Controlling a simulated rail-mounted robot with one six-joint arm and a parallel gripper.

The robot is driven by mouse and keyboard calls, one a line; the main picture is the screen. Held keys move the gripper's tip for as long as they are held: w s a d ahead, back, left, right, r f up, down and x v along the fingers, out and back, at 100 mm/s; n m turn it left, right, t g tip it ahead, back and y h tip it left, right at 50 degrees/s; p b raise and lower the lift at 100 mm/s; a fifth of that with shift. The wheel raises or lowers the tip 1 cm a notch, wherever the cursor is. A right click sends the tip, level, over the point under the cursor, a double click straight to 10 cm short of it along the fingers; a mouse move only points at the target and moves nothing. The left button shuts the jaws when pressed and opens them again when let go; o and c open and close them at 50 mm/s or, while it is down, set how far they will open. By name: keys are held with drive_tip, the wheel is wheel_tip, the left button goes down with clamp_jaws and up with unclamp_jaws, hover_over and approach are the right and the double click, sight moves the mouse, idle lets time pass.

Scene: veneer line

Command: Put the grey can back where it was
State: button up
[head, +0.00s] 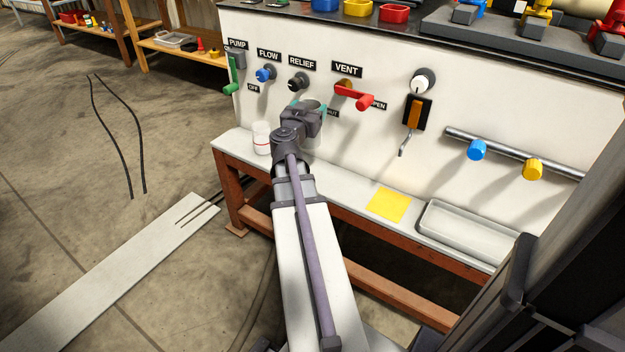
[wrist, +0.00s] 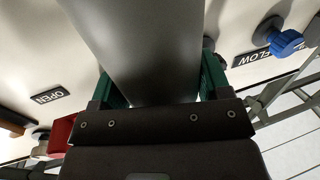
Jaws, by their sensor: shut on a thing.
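The grey can (wrist: 145,45) fills the middle of the wrist view, between the green pads of my gripper (wrist: 162,84). My gripper is shut on the can's sides. In the head view my gripper (head: 309,106) is in front of the white panel, below the RELIEF and VENT labels and above the narrow bench (head: 352,196). There my wrist hides most of the can, so I cannot tell whether its base touches the bench.
A yellow square (head: 389,204) and a shallow tray (head: 468,232) are on the bench to the right. The red vent lever (head: 354,97) and black relief knob (head: 298,83) stick out close by.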

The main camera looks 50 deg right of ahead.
sight(313, 141)
drive_tip(key=shift+m+g, duration=0.3)
drive_tip(key=shift+g, duration=0.1)
drive_tip(key=f+b, duration=0.7)
drive_tip(key=s+f+b, duration=0.1)
drive_tip(key=f+b, duration=0.2)
drive_tip(key=shift+d+f, duration=0.15)
drive_tip(key=shift+f, duration=0.05)
drive_tip(key=shift+r, duration=0.2)
drive_tip(key=shift+f, duration=0.1)
drive_tip(key=o, duration=1.2)
